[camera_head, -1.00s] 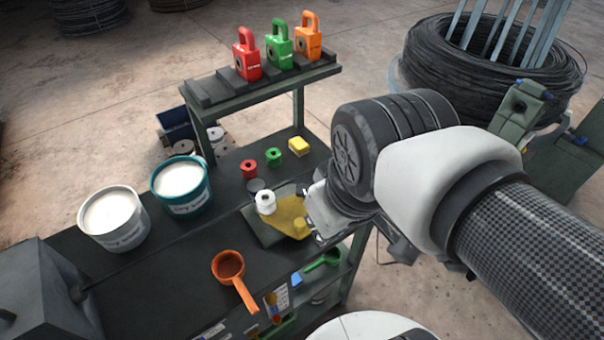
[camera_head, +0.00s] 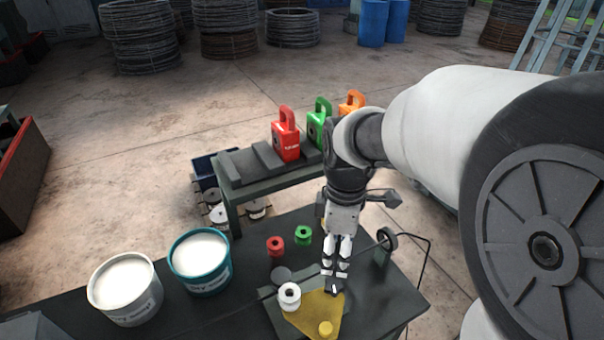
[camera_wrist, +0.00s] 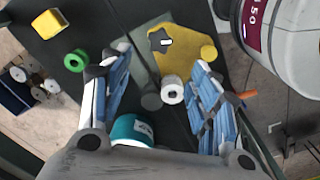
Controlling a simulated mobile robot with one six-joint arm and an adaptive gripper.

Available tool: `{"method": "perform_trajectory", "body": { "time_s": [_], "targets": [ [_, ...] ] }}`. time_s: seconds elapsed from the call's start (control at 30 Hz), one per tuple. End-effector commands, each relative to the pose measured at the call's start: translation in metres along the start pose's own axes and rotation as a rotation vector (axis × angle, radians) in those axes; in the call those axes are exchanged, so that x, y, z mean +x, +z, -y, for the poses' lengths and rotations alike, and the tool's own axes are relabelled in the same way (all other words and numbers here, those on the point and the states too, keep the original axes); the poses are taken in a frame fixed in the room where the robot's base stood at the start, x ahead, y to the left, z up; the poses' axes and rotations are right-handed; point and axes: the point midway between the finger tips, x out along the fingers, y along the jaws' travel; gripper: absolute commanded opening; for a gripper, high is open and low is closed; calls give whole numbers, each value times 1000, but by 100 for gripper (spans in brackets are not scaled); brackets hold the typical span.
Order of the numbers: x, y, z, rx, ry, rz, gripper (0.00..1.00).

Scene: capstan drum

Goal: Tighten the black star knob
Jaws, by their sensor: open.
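The black star knob (camera_wrist: 160,41) lies flat on the yellow plate (camera_wrist: 178,60) in the wrist view, with a small white bar across its face. In the head view my gripper (camera_head: 334,284) points down at the back edge of the yellow plate (camera_head: 309,317), with a dark shape at its tips that looks like the knob, mostly covered. In the wrist view my gripper (camera_wrist: 163,72) is open, its blue-padded fingers wide apart with nothing held. The knob shows ahead of the fingers, between their lines. I cannot tell whether the tips touch it.
A white spool (camera_head: 289,296) and a yellow round knob (camera_head: 326,329) sit at the plate. Red (camera_head: 275,246) and green (camera_head: 303,235) spools stand behind. A teal tub (camera_head: 200,262) and a white tub (camera_head: 125,289) stand left. A shelf (camera_head: 262,172) with padlocks is behind.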

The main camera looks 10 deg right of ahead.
Motion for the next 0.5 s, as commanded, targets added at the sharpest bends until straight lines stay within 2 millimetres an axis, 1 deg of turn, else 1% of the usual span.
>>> {"method": "perform_trajectory", "body": {
  "time_s": [0.03, 0.2, 0.4, 0.5],
  "targets": [
    [16, 0, 1, 1, -4, 2, 56],
    [53, 0, 1, 1, -4, 2, 56],
    [92, 0, 1, 1, -3, 1, 56],
    [106, 0, 0, 2, -2, 1, 56]
  ]
}}
